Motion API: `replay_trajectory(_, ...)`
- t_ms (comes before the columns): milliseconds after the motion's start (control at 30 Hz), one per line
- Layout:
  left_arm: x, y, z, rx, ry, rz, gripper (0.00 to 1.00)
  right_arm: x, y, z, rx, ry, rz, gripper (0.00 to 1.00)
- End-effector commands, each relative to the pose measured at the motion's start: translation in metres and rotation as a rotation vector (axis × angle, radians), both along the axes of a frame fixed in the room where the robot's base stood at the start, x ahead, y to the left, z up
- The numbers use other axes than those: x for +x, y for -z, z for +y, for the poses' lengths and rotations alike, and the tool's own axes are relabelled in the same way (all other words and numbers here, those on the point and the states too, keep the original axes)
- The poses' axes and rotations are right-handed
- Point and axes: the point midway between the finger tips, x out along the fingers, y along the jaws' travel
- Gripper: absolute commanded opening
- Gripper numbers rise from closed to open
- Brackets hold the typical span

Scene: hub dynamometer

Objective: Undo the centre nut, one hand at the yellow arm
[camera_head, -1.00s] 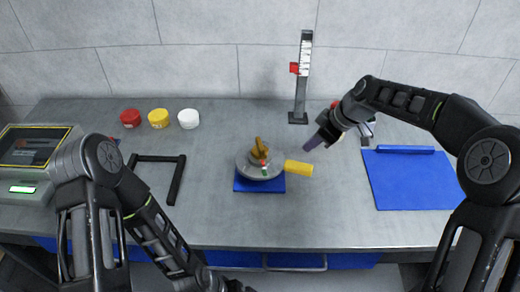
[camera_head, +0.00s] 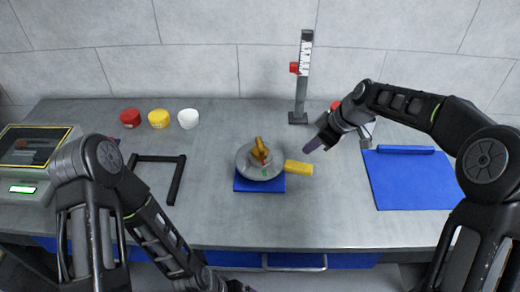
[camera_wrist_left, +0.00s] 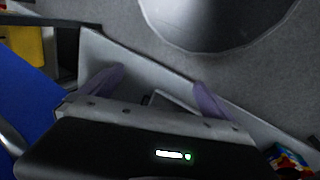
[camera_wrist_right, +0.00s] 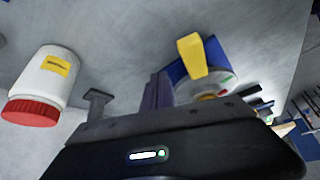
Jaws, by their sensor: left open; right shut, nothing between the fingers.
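The hub is a round grey disc (camera_head: 246,165) on a blue base (camera_head: 240,186) at mid-table, with a brass-orange centre piece (camera_head: 259,148) on top. The nut itself is too small to make out. The yellow arm (camera_head: 298,168) sticks out to the right; it also shows in the right wrist view (camera_wrist_right: 192,56). My right gripper (camera_head: 312,146) is shut and empty, above and just right of the yellow arm, apart from it. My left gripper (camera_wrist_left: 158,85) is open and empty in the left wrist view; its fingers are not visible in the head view.
A scale post (camera_head: 303,80) stands behind. A white jar with a red lid (camera_wrist_right: 45,85) is near my right gripper. A blue mat (camera_head: 410,185) lies right, a black frame (camera_head: 178,180) left, three small tubs (camera_head: 159,118) back left, and a display box (camera_head: 30,190) far left.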

Motion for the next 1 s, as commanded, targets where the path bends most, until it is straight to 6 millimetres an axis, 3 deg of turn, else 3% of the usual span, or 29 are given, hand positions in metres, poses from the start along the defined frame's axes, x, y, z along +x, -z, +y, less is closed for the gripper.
replay_trajectory(1000,0.0,0.0,0.0,0.0,0.0,0.0,1.0,0.0,0.041,0.0,0.0,0.0,0.0,0.0)
